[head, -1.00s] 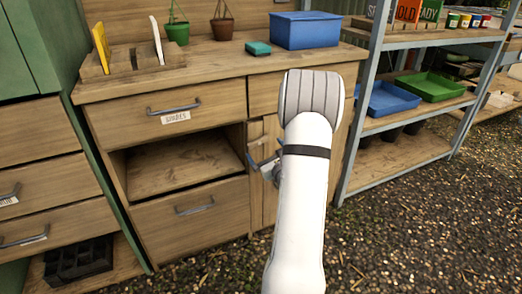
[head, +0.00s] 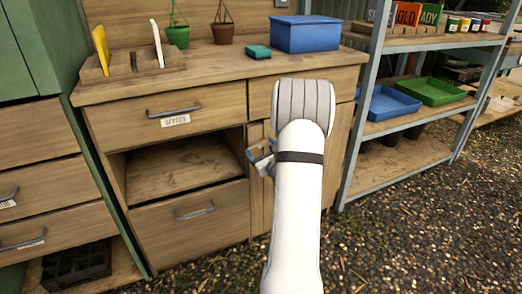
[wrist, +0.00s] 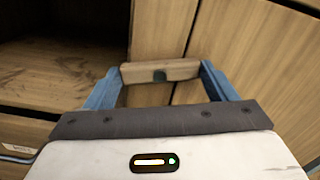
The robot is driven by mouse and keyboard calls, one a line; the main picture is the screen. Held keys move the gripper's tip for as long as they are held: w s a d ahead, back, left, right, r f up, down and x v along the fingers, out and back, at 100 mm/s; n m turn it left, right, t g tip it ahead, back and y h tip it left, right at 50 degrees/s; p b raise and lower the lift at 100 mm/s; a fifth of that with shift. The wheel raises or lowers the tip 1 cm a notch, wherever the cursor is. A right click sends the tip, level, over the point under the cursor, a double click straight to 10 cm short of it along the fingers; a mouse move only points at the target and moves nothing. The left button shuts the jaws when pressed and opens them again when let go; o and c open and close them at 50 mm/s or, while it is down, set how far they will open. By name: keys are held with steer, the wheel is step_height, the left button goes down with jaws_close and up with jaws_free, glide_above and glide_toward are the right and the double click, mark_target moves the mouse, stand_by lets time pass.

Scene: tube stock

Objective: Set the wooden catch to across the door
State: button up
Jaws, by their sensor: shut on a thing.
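The wooden catch (wrist: 139,73) is a short, pale wooden bar with a dark round pivot at its middle. In the wrist view it lies nearly level across the seam between the cabinet post (wrist: 158,30) and the wooden door (wrist: 250,55). My gripper (wrist: 163,71) has its blue fingers at the two ends of the catch and is shut on it. In the head view my gripper (head: 262,160) is at the cabinet front beside the open bay; my white arm hides much of the door, and the catch cannot be made out there.
An open bay (head: 180,168) lies left of the post, between a labelled drawer (head: 170,108) and a lower drawer (head: 195,222). A metal shelf rack (head: 400,170) with trays stands at right. The bench top holds a blue box (head: 305,35). Gravel in front is clear.

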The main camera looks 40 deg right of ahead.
steer(key=shift+c, duration=1.4)
steer(key=shift+m+p, duration=0.5)
steer(key=shift+m, duration=1.1)
steer(key=o, duration=1)
steer(key=p+v, duration=0.2)
steer(key=v, duration=0.5)
steer(key=shift+s, duration=0.4)
